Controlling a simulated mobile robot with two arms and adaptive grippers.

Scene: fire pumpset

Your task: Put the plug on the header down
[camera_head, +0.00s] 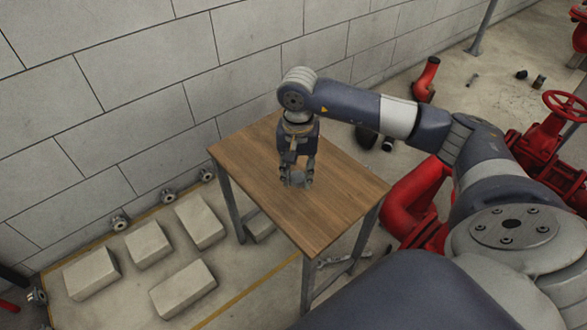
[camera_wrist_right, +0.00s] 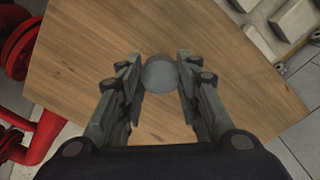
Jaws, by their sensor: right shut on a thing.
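The plug (camera_wrist_right: 160,74) is a small grey round piece between the fingers of my right gripper (camera_wrist_right: 160,85) in the wrist view. In the head view my right gripper (camera_head: 297,178) points down over the wooden table (camera_head: 335,190), shut on the plug (camera_head: 298,180), which is mostly hidden by the fingers. The plug is at or just above the tabletop; I cannot tell whether it touches. I cannot make out for certain which part is the header. My left gripper is not in view.
Red pipes (camera_head: 415,200) and a red valve wheel (camera_head: 566,104) stand right of the table. Several concrete blocks (camera_head: 184,288) lie on the floor to the left. A block wall (camera_head: 130,90) runs behind. The tabletop around the gripper is clear.

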